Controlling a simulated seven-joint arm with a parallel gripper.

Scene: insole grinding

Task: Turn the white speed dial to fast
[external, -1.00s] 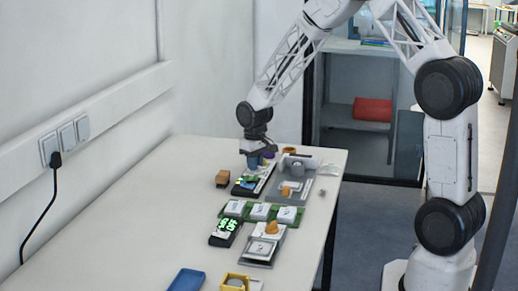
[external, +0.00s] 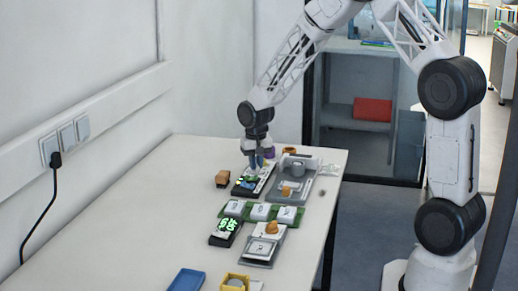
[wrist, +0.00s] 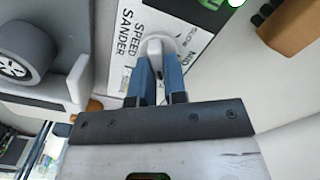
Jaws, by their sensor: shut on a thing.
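The white speed dial (wrist: 157,42) sits on a white panel (wrist: 122,58) with the printed words SPEED, SANDER, SLOW and MID. The fast mark cannot be made out. My gripper (wrist: 157,68) points down at the panel with its two blue fingers on either side of the dial's raised grip, shut on it. In the external view my gripper (external: 256,162) is over the dark control box (external: 243,190) at the far part of the table; the dial is hidden there.
A brown block (external: 222,178) stands left of the control box. The grey sander (external: 297,163) stands close on its right. Nearer are a green tray (external: 248,213) with white blocks, a green-digit display (external: 226,230), a scale, and a blue tray (external: 187,280). The table's left side is clear.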

